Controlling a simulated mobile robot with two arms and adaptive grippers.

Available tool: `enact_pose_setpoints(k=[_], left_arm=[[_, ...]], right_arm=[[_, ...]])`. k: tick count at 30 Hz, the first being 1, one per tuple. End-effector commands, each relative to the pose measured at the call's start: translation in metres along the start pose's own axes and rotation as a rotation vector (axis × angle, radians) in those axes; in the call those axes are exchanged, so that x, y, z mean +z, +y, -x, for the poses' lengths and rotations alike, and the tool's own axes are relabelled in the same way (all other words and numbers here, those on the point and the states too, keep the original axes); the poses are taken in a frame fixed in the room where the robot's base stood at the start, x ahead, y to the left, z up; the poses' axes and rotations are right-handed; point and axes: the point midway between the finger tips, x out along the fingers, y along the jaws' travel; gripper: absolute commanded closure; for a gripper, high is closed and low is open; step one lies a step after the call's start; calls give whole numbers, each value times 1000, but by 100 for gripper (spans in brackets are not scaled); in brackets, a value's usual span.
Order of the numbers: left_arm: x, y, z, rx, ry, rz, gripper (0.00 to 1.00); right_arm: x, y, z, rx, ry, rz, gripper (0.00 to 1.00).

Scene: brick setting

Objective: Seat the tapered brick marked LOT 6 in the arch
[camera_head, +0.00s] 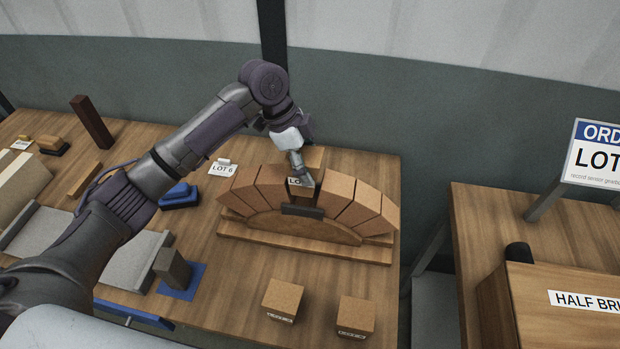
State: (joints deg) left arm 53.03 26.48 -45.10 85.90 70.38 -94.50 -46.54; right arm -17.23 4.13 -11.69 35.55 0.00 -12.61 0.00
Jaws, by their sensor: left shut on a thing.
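The arch (258,193) of tapered bricks stands on a curved wooden former (300,227) on the table. My left gripper (301,179) is over the crown of the arch, shut on a tapered brick (294,182). A dark bar (302,210) crosses the front of the arch just below. My right gripper is not in view.
A LOT 6 card (222,169) stands left of the arch. Two loose bricks (284,298) (355,316) lie in front. A blue item (180,195) and a grey block (173,268) are to the left. An order sign (597,155) stands on the right table.

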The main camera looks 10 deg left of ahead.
Motion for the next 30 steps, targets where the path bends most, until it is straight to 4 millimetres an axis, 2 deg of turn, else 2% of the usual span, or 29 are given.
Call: enact_pose_setpoints(k=[3, 11, 15, 22, 23, 27, 30], left_arm=[[6, 0, -15, 1, 1, 1, 97], [14, 0, -35, 1, 1, 1, 97], [22, 0, -54, 1, 0, 1, 97], [25, 0, -60, -2, 0, -2, 97], [25, 0, -60, -1, -1, -1, 31], [25, 0, -60, 0, -1, -1, 9], [25, 0, -60, -1, 0, -1, 9]], right_arm=[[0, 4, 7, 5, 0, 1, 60], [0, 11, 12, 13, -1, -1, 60], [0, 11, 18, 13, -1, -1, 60], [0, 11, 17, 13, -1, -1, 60], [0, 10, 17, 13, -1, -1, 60], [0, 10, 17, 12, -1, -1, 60], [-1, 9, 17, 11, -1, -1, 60]])
